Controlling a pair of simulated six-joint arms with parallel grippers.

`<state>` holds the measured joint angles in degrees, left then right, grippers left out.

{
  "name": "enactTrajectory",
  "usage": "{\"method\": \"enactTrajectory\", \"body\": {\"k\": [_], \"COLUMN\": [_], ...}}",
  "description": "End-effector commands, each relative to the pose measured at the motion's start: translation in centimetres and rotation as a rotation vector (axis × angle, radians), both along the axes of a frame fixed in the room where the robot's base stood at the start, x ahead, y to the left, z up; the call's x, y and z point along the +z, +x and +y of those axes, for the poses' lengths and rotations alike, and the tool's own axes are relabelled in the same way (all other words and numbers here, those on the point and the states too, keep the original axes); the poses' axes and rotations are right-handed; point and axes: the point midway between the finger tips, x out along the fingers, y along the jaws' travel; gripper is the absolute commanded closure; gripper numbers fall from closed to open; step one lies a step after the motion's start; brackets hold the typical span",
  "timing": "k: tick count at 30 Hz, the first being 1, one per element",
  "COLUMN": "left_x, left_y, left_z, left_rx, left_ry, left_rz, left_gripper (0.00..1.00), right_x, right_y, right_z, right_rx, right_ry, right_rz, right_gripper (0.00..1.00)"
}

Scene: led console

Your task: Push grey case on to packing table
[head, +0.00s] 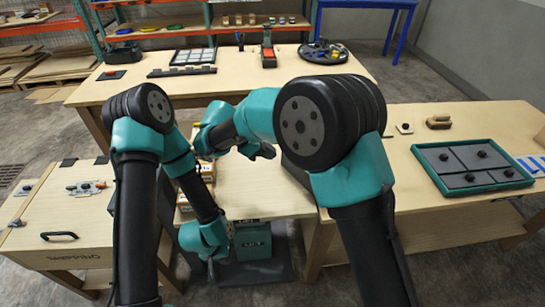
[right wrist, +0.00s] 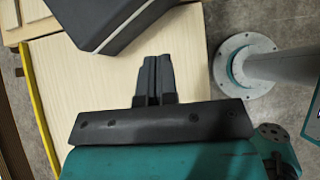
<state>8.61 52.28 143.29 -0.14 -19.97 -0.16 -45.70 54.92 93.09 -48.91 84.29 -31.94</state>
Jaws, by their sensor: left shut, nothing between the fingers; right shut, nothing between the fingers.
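The grey case (right wrist: 112,22) shows at the top of the right wrist view as a dark box with a light stripe along its side. In the head view a dark edge that looks like it (head: 296,172) shows on the pale wooden table (head: 245,190), mostly hidden by my right arm. My right gripper (head: 264,152) is shut and empty over that table; in the right wrist view its fingertips (right wrist: 153,60) point towards the case, with no clear contact. My left gripper (head: 211,268) is shut and empty, low at the table's front. I cannot tell which surface is the packing table.
A teal box (head: 253,241) sits below the table's front. Small boxes (head: 205,170) stand along its left side. A bench with a dark tray (head: 472,165) is at right, and a wooden cabinet (head: 65,222) at left. A yellow strip (right wrist: 40,115) edges the tabletop.

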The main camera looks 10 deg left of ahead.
Motion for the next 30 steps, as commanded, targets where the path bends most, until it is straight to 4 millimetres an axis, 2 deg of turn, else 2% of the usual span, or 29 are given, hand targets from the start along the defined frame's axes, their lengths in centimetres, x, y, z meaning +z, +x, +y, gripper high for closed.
{"method": "enactTrajectory", "body": {"k": [10, 14, 20, 30], "left_x": [0.0, 0.0, 0.0, 0.0], "left_y": [0.0, 0.0, 0.0, 0.0], "left_z": [0.0, 0.0, 0.0, 0.0], "left_rx": [0.000, 0.000, 0.000, 0.000], "left_ry": [0.000, 0.000, 0.000, 0.000], "left_rz": [0.000, 0.000, 0.000, 0.000], "left_gripper": [1.00, 1.00, 1.00, 1.00], "right_x": [0.1, 0.1, -0.1, -0.4], "right_y": [0.0, 0.4, 2.9, 8.3], "right_z": [0.0, -0.6, -4.1, -12.2], "right_rx": [-0.002, -0.020, -0.113, -0.260], "right_ry": [-0.001, -0.013, -0.077, -0.150], "right_rz": [-0.001, -0.027, -0.215, -0.783], "right_gripper": [1.00, 1.00, 1.00, 1.00]}}
